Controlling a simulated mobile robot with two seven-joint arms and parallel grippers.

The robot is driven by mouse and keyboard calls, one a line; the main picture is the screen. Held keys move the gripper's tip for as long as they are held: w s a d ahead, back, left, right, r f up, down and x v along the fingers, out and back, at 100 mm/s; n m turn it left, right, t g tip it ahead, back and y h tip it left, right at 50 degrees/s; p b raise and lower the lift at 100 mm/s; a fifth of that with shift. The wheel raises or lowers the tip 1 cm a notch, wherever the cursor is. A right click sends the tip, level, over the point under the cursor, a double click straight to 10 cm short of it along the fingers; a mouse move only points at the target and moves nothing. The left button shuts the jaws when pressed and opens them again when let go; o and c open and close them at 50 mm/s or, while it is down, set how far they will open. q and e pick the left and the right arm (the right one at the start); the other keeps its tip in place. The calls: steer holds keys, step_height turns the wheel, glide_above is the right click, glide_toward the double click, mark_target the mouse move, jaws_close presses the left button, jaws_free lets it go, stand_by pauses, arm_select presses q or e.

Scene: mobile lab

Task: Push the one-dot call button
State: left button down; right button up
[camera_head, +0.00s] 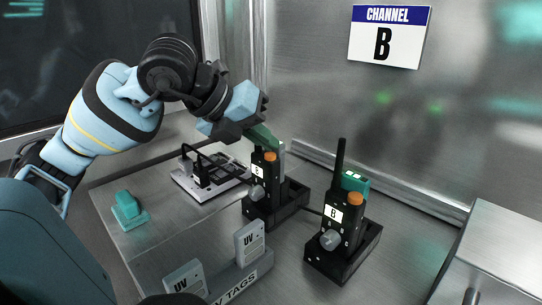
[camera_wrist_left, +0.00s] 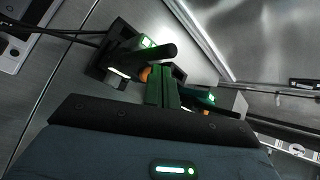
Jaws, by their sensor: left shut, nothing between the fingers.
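Two black handheld radios stand in black cradles. The left radio (camera_head: 266,185) has an orange knob and a label I cannot read surely. The right radio (camera_head: 338,225) is labelled B and has an orange knob, an antenna and a teal block (camera_head: 355,181) with small pale dots on its top. I cannot count those dots surely, so I cannot tell which button has one dot. My left gripper (camera_head: 268,140) is shut and empty, its green fingers at the top of the left radio and hiding part of it. The fingers also show in the left wrist view (camera_wrist_left: 161,88) beside an orange knob.
A teal block (camera_head: 129,208) sits at the table's left. A light panel (camera_head: 205,178) with a black handle lies behind the gripper. A UV tag holder (camera_head: 240,285) stands in front. A metal box (camera_head: 500,250) is at right. A CHANNEL B sign (camera_head: 390,37) hangs on the wall.

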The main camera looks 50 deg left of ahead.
arm_select(q)
steer(key=shift+f+b, duration=0.4)
steer(key=shift+b, duration=0.1)
arm_select(e)
steer(key=shift+s+f, duration=0.15)
steer(key=shift+f, duration=0.3)
stand_by(0.3)
arm_select(q)
steer(key=shift+r, duration=0.1)
steer(key=shift+r+p, duration=0.65)
steer(key=shift+r, duration=0.1)
arm_select(e)
steer(key=shift+r, duration=0.65)
arm_select(q)
steer(key=shift+r, duration=0.1)
